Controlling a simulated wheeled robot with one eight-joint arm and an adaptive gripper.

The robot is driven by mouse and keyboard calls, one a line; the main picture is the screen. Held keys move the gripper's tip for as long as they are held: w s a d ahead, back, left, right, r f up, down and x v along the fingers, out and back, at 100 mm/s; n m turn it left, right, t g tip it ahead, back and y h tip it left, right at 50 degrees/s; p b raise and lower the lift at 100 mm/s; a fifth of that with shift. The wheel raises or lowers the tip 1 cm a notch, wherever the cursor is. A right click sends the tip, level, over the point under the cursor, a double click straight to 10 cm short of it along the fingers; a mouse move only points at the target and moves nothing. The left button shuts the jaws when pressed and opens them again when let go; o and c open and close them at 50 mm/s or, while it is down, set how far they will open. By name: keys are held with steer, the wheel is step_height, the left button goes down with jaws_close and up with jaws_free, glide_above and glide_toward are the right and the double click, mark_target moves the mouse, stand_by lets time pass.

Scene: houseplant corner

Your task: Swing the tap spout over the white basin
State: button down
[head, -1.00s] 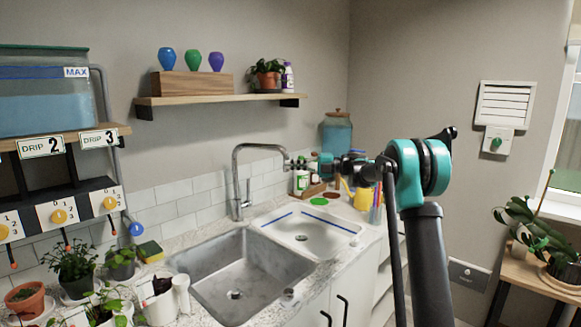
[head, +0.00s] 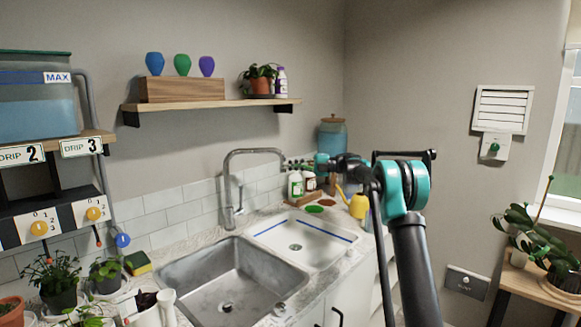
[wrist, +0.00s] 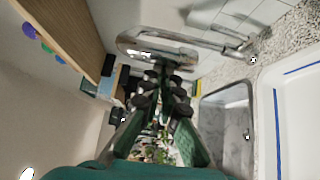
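The chrome tap (head: 232,185) stands behind the sinks, and its spout (head: 255,151) points right along the tiled wall. The white basin (head: 322,252) lies right of the grey metal basin (head: 200,262). I cannot tell from the head view whether the spout end is above the white basin or its rear edge. My gripper (head: 293,163) is at the spout's end. In the wrist view, the spout (wrist: 150,46) crosses just beyond my fingertips (wrist: 167,82). A gap shows between the fingers, with nothing held. Whether they touch the spout is unclear.
Bottles (head: 295,185) and a yellow watering can (head: 357,204) stand behind and right of the white basin. A wooden shelf (head: 210,104) hangs above the tap. Potted plants (head: 60,275) crowd the left counter. A plant table (head: 525,283) stands at the right.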

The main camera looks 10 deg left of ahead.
steer(key=shift+w+d+r+m+t, duration=0.1)
steer(key=shift+w+m+t, duration=0.1)
steer(key=shift+w, duration=0.3)
steer(key=shift+w+d+r+m+t, duration=0.1)
steer(key=shift+w+m+t, duration=0.1)
steer(key=shift+w, duration=0.3)
steer(key=d+g, duration=0.1)
steer(key=d, duration=1)
steer(key=shift+s+d+f+n, duration=0.15)
steer(key=shift+s+d+n, duration=0.15)
steer(key=shift+n, duration=0.1)
